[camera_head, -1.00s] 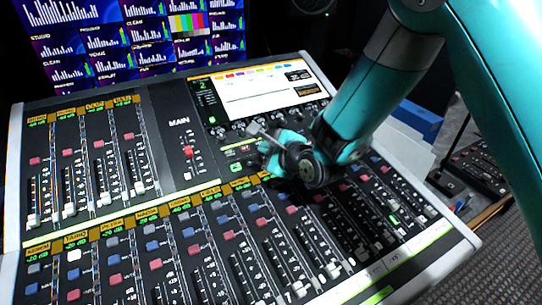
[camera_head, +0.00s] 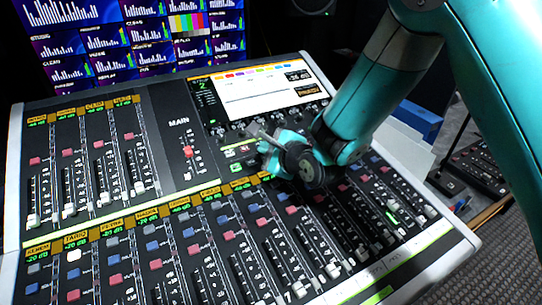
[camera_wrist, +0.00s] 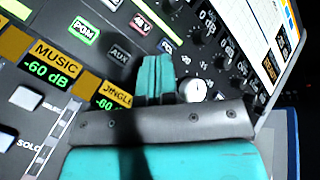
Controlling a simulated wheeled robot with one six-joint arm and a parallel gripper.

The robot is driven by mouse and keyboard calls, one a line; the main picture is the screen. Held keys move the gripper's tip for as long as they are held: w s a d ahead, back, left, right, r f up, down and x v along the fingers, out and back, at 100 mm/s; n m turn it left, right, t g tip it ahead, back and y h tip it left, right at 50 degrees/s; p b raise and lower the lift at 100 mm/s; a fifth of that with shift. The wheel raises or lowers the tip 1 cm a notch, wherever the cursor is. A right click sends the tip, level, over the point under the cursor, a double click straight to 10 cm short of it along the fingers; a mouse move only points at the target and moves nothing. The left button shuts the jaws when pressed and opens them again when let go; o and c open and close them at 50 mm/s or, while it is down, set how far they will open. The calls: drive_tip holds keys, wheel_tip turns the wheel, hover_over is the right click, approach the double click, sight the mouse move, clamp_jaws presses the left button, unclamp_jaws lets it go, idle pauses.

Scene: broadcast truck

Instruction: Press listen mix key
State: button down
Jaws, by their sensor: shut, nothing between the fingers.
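My gripper (camera_head: 262,136) is shut and empty, low over the mixing console (camera_head: 112,208), just below its screen. In the wrist view the teal fingers (camera_wrist: 155,72) point at a small group of keys. A green-lit PGM key (camera_wrist: 84,30) and a dark AUX key (camera_wrist: 119,53) lie left of the fingertips. A red-lit 48V key (camera_wrist: 141,22) lies beyond them, and another lit key (camera_wrist: 167,46) is just past the tips. I cannot read a listen mix label on any key. I cannot tell whether the fingertips touch the panel; the fingers hide part of it.
A white knob (camera_wrist: 193,90) sits right beside the fingers, with several dark knobs further right. The console screen (camera_head: 262,90) is behind my gripper. Fader strips fill the front. MUSIC (camera_wrist: 55,50) and JINGLE labels lie left in the wrist view. Monitors (camera_head: 130,35) stand behind.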

drive_tip(key=shift+f, duration=0.1)
idle(0.3)
drive_tip(key=shift+f, duration=0.25)
drive_tip(key=shift+w+a+f+b, duration=0.1)
drive_tip(key=shift+w+f+b, duration=0.05)
drive_tip(key=shift+f+b, duration=0.25)
idle(0.6)
idle(0.4)
drive_tip(key=shift+s+r+p, duration=0.3)
drive_tip(key=shift+r+p, duration=0.35)
drive_tip(key=shift+r, duration=0.1)
drive_tip(key=r+p, duration=0.1)
drive_tip(key=s+r+p, duration=0.1)
drive_tip(key=r, duration=0.1)
drive_tip(key=d+r+p, duration=0.1)
drive_tip(key=shift+s+r+p, duration=0.35)
drive_tip(key=shift+s+p, duration=0.05)
idle(0.3)
